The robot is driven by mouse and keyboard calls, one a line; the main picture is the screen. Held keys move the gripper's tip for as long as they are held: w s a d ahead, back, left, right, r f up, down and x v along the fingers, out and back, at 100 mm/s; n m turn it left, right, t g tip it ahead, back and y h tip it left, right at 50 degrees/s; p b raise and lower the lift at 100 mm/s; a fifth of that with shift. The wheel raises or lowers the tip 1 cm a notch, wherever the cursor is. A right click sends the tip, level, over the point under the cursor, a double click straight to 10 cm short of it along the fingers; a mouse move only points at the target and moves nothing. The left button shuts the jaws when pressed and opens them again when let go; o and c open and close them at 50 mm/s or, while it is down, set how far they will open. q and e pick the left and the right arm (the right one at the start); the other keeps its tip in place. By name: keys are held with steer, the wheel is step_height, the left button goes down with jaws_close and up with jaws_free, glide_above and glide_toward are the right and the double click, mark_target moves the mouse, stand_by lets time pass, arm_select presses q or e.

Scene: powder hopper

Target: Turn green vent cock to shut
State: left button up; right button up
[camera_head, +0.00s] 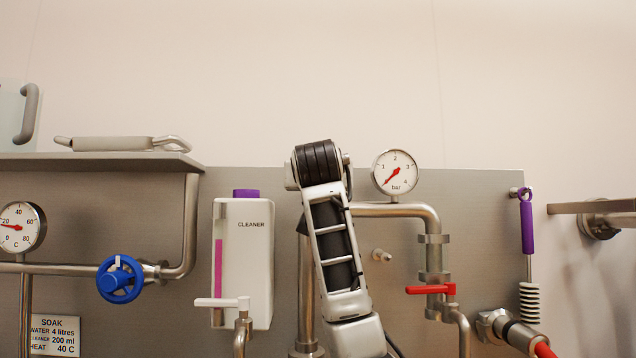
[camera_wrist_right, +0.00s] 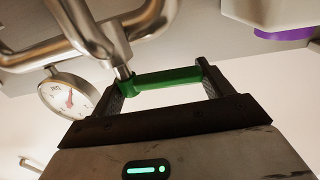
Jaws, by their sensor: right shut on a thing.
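The green vent cock's lever (camera_wrist_right: 168,76) shows in the right wrist view, joined at its left end to a steel stem and pipe (camera_wrist_right: 122,71). My right gripper (camera_wrist_right: 163,80) has its two dark fingers at either end of the lever and is shut on it. In the head view the green cock is not visible. An arm of mine (camera_head: 335,240) stands in front of the panel there, and its gripper is out of sight. My left gripper is in neither view.
A pressure gauge (camera_head: 395,172) and red-handled valve (camera_head: 431,289) are right of the arm. A white cleaner container (camera_head: 246,262), white-handled cock (camera_head: 222,302) and blue handwheel (camera_head: 120,279) are left. A purple-handled brush (camera_head: 527,228) hangs at right.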

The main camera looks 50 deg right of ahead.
stand_by(0.6)
steer(key=o, duration=1.4)
steer(key=shift+c, duration=0.2)
steer(key=shift+s+a, duration=0.1)
steer(key=shift+a, duration=0.1)
arm_select(q)
steer(key=b, duration=0.2)
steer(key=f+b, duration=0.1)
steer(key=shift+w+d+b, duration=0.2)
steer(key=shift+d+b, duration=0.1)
steer(key=shift+b, duration=0.05)
arm_select(e)
steer(key=v, duration=1.5)
steer(key=shift+s+a, duration=0.15)
steer(key=shift+a, duration=0.15)
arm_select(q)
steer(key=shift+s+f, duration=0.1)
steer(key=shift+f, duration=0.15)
